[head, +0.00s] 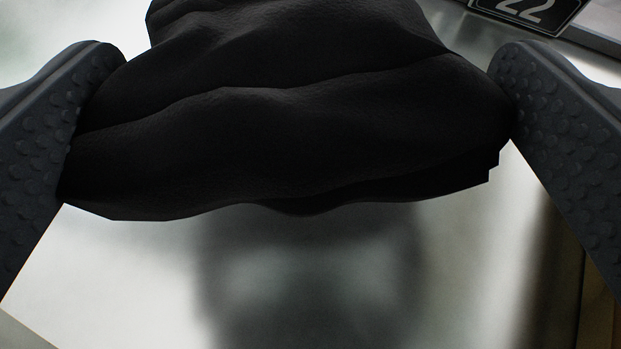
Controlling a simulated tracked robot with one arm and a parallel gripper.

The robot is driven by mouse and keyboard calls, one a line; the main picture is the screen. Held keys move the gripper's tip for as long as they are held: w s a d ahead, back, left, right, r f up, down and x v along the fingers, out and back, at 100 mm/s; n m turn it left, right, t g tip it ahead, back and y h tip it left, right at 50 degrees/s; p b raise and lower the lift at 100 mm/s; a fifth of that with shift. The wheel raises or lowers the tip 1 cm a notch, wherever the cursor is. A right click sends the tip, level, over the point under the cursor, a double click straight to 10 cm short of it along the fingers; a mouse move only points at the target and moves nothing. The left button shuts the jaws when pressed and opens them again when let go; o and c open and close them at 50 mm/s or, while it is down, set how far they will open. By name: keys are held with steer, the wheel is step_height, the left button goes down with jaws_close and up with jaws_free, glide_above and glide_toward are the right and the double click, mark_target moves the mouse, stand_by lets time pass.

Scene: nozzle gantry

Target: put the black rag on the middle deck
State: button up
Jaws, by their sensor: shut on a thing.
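The black rag (290,120) is bunched up and fills the upper middle of the head view. My gripper (302,120) is shut on it, with one dark, studded finger pressed to its left side and the other to its right side. Below the rag in the picture is a shiny metal surface (130,270) with a dark, blurred patch under the rag. I cannot tell whether the rag touches this surface, or whether the surface is the middle deck.
A dark plate marked 22 (525,12) is at the top right, near a metal edge. A brownish strip (598,305) shows at the lower right, past the edge of the metal surface. The visible metal below the rag is clear.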

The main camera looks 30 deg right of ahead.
mark_target(307, 186)
step_height(307, 186, down, 4)
steer(key=shift+r+b, duration=0.15)
steer(key=shift+b, duration=0.3)
steer(key=o, duration=0.6)
steer(key=shift+c, duration=0.2)
steer(key=shift+o, duration=0.2)
steer(key=shift+s+a+r, duration=0.1)
steer(key=shift+r, duration=0.05)
steer(key=p+v, duration=0.3)
steer(key=v, duration=0.8)
steer(key=shift+s+a, duration=0.2)
steer(key=shift+s, duration=0.1)
